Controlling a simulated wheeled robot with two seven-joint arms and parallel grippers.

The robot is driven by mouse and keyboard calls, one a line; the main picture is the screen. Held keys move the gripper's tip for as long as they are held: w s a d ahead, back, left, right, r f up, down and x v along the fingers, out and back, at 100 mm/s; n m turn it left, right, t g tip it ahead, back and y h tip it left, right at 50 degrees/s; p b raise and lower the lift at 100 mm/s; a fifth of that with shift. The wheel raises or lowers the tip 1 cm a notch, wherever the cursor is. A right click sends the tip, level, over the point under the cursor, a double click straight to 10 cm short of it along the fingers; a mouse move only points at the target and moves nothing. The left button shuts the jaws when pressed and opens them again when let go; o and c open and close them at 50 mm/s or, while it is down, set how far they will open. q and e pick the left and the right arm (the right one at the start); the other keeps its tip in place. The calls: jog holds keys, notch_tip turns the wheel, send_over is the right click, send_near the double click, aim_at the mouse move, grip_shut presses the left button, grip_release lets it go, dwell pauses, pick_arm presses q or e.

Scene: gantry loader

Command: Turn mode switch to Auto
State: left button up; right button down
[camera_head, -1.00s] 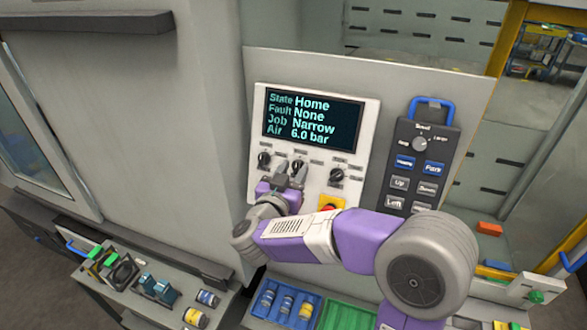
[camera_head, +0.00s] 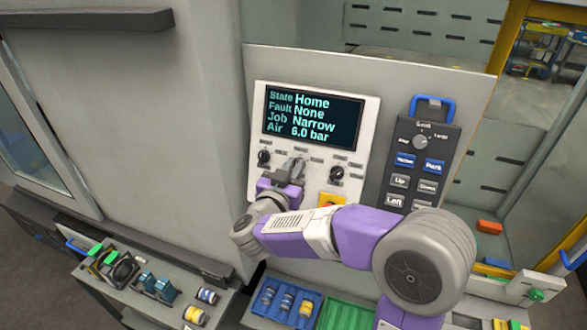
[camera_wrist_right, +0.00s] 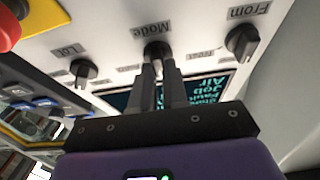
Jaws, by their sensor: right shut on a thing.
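The white control panel (camera_head: 257,115) has a dark screen (camera_head: 313,119) reading State Home, Fault None, Job Narrow, Air 6.0 bar. Below it is a row of three dark knobs. The middle one is the mode switch (camera_wrist_right: 156,50), labelled Mode in the right wrist view, where the picture is turned over. My right gripper (camera_wrist_right: 159,68) is shut on this knob, its two fingers on either side. In the head view my right gripper (camera_head: 296,168) covers most of the knob, so its pointing direction is hidden. My left gripper is not in view.
The From knob (camera_wrist_right: 242,42) and the Lot knob (camera_wrist_right: 83,70) flank the mode switch closely. A red button on yellow (camera_wrist_right: 10,25) sits near Lot. A dark pendant (camera_head: 419,160) hangs right of the panel. Blue (camera_head: 262,312) and green (camera_head: 345,314) bins stand below.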

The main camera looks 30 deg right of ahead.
jog(key=shift+f+m+g+h+b, duration=0.15)
jog(key=shift+m+g+b, duration=0.7)
jog(key=shift+m, duration=1.5)
jog(key=shift+r+m+g+h+b, duration=0.2)
jog(key=shift+m+g+b, duration=0.65)
jog(key=shift+m, duration=1.45)
jog(key=shift+f+m+g+h+b, duration=0.2)
jog(key=shift+m+g+b, duration=0.65)
jog(key=shift+m, duration=1.5)
jog(key=c, duration=1.1)
grip_release()
jog(key=shift+c, duration=0.2)
jog(key=v, duration=0.7)
jog(key=shift+a+r, duration=0.2)
jog(key=shift+a, duration=0.15)
